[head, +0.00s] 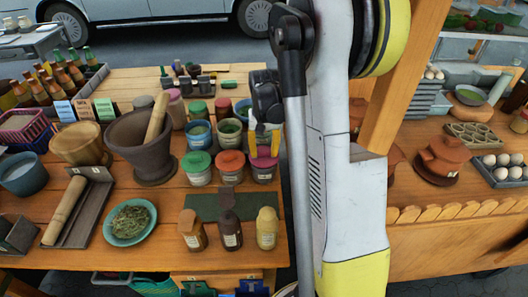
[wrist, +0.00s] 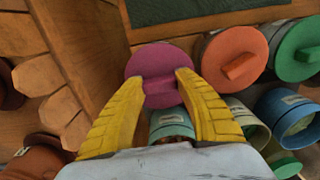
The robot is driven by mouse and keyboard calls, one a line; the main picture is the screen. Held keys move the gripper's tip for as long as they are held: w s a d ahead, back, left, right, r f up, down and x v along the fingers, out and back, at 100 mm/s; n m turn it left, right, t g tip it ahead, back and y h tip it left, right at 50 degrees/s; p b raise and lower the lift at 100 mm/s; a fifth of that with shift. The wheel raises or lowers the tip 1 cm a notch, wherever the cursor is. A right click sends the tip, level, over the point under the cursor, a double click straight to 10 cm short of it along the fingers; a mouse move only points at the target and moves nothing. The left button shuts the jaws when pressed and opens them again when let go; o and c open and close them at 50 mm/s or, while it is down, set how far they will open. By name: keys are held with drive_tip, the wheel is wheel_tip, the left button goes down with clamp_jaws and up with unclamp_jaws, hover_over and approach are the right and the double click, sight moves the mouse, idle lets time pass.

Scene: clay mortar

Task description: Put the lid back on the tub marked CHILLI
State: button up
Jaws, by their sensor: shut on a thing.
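My gripper (head: 264,143) is shut on a magenta lid (head: 264,158), with a yellow finger on each side of its near part in the wrist view (wrist: 180,78). The lid (wrist: 157,68) is over the right-hand tub (head: 263,174) of the front row in the head view. I cannot tell whether it touches the rim. Beside it stand a tub with an orange-red lid (head: 231,160) and one with a green lid (head: 197,160). Open tubs (head: 198,131) stand behind. The labels are too small to read, so I cannot tell which tub is CHILLI.
A dark mortar (head: 150,158) with a pestle stands to the left. Three small jars (head: 231,230) stand in front, near a dark green mat (head: 205,204). A wooden post (head: 400,75) rises at the right. A plate of herbs (head: 130,222) lies at the front left.

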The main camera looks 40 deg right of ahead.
drive_tip(key=o, duration=1.5)
drive_tip(key=shift+r+p, duration=2.5)
drive_tip(key=shift+r, duration=1.05)
clamp_jaws()
drive_tip(key=shift+f, duration=0.2)
drive_tip(key=shift+f+b, duration=2.5)
drive_tip(key=shift+f, duration=0.65)
